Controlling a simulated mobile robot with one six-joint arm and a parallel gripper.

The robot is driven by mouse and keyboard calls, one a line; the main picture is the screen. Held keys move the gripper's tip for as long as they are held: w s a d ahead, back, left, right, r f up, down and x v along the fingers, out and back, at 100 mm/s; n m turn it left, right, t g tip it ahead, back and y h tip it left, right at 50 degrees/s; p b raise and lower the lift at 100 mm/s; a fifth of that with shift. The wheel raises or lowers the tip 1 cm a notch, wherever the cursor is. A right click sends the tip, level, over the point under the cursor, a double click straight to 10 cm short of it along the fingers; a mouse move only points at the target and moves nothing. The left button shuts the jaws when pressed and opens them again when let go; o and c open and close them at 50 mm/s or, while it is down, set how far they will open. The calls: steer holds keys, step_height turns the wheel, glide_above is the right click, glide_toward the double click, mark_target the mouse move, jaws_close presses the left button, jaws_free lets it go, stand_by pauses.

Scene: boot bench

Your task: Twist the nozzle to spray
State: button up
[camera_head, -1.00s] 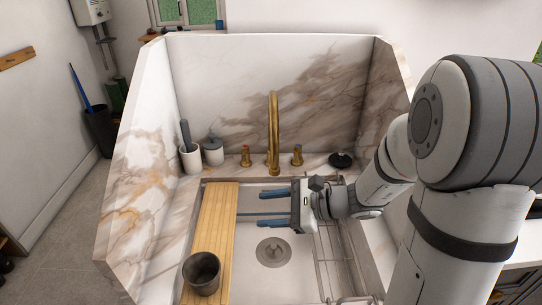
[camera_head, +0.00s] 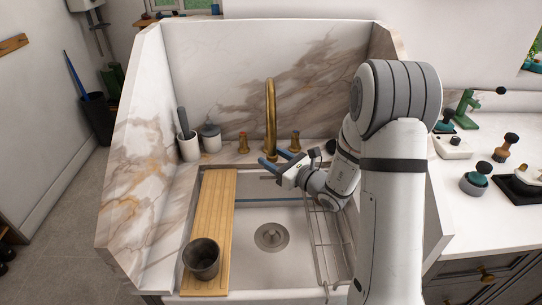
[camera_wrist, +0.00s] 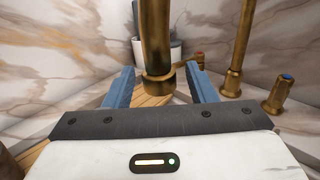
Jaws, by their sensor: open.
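The brass faucet (camera_head: 270,105) rises at the back of the sink. Its spout hangs down in the wrist view, ending in a ringed nozzle (camera_wrist: 158,88). My gripper (camera_head: 272,156) is open at the spout's lower end, reaching in from the right. In the wrist view its two blue fingers (camera_wrist: 159,70) stand on either side of the spout, with a visible gap on each side. I see no contact. The nozzle's underside is hidden.
Brass handles stand left (camera_head: 243,145) and right (camera_head: 294,142) of the faucet. A wooden board (camera_head: 212,215) with a dark cup (camera_head: 202,258) spans the sink's left. A wire rack (camera_head: 330,240) is at the right. Two pots (camera_head: 210,140) stand behind left.

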steer(key=shift+w+a, duration=0.25)
steer(key=shift+c, duration=0.4)
steer(key=c, duration=0.9)
